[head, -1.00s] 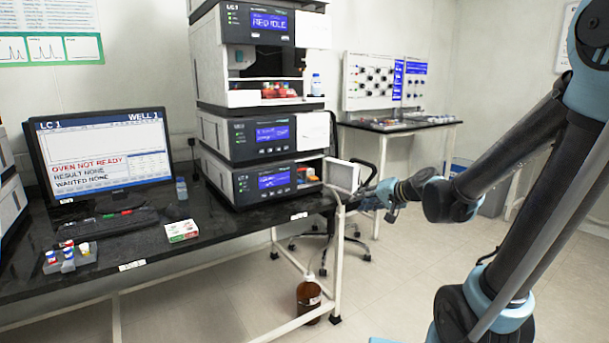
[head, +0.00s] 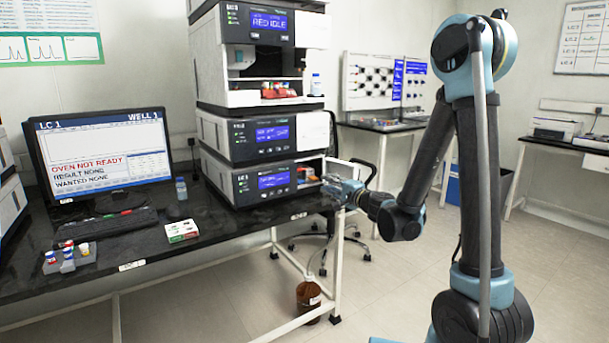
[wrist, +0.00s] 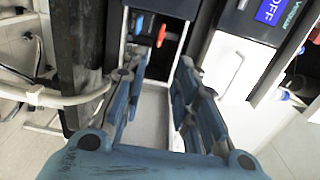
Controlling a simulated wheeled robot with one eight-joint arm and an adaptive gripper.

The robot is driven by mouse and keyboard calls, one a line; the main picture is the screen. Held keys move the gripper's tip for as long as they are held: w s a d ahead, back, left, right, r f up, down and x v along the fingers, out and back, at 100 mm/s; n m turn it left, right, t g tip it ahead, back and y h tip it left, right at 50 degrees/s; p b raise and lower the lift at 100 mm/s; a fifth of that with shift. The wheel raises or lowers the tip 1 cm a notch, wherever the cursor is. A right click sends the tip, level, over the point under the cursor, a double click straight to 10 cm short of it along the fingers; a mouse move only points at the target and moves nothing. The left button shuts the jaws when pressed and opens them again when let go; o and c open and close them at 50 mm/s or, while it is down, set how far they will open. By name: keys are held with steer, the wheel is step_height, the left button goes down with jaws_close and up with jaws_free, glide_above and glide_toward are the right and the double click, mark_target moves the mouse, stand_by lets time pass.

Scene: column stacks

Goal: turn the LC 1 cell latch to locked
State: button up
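The LC 1 stack stands on the black bench. Its bottom module (head: 270,183) has an open bay (head: 307,172) at its right side, with small red and orange parts inside. The wrist view shows a narrow bay with a red lever (wrist: 162,33) and a blue part (wrist: 139,22) beside it. I cannot tell for sure which part is the cell latch or its position. My gripper (wrist: 158,72) is open and empty, its fingers apart just short of the bay. In the head view my gripper (head: 333,187) is at the bay's right front.
A white door panel (head: 350,170) stands open at the module's right, partly behind my gripper. The monitor (head: 104,155) reads OVEN NOT READY, RESULT NONE, WANTED NONE. A vial rack (head: 68,260) and a small box (head: 182,231) are on the bench. A brown bottle (head: 309,300) stands below.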

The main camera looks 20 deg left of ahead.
mark_target(301, 169)
steer(key=x, duration=1.7)
steer(key=shift+a, duration=0.15)
jaws_close()
